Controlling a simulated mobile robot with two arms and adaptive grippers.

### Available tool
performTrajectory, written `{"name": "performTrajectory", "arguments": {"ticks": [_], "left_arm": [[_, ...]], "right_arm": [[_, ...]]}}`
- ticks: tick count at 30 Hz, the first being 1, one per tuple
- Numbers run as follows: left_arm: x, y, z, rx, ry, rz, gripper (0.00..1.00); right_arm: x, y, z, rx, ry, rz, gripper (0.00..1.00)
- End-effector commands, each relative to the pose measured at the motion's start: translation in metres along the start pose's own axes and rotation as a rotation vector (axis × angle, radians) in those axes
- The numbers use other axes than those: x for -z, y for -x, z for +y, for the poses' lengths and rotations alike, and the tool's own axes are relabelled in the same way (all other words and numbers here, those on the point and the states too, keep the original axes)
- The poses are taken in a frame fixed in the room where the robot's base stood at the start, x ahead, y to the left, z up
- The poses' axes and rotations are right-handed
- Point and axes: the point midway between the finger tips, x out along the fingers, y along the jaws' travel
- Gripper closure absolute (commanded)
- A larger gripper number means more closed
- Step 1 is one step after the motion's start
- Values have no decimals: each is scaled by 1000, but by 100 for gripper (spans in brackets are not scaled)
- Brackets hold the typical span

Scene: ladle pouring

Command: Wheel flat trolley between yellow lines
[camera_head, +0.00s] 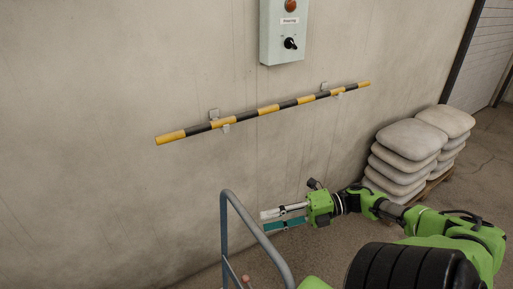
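The blue-grey tube handle (257,231) of what looks like the flat trolley rises at the bottom centre. Its deck and wheels are out of view. My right gripper (263,221) reaches in from the right with its fingers pointing left. Its pale finger and teal finger are apart, with nothing seen between them. The fingertips appear close to the right side of the handle's bend in the picture; I cannot tell whether they touch it. My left gripper is not in view. No yellow floor lines show.
A concrete wall (120,60) fills the back. It carries a yellow-and-black striped bar (268,109) on brackets and a grey control box (284,50). Stacked sacks (408,141) sit on a wooden pallet (432,186) at the right. A dark-edged shutter (490,50) is at the upper right.

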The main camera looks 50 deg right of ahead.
Motion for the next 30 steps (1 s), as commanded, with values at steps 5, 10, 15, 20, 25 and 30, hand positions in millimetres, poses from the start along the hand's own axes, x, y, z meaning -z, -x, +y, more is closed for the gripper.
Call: {"name": "performTrajectory", "arguments": {"ticks": [5, 10, 15, 20, 25, 30], "left_arm": [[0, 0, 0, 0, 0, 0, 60], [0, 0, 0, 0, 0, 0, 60], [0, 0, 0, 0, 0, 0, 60], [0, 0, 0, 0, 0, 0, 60], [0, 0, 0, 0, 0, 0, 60], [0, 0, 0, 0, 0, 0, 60]], "right_arm": [[0, 36, -1, 3, -2, -2, 66], [0, 55, -1, 1, -1, -1, 66], [0, 61, 0, 0, -1, 0, 66], [0, 61, 0, -1, -1, 0, 66], [0, 61, 0, -1, -1, 1, 66], [0, 60, 0, -1, -1, 1, 66]]}}
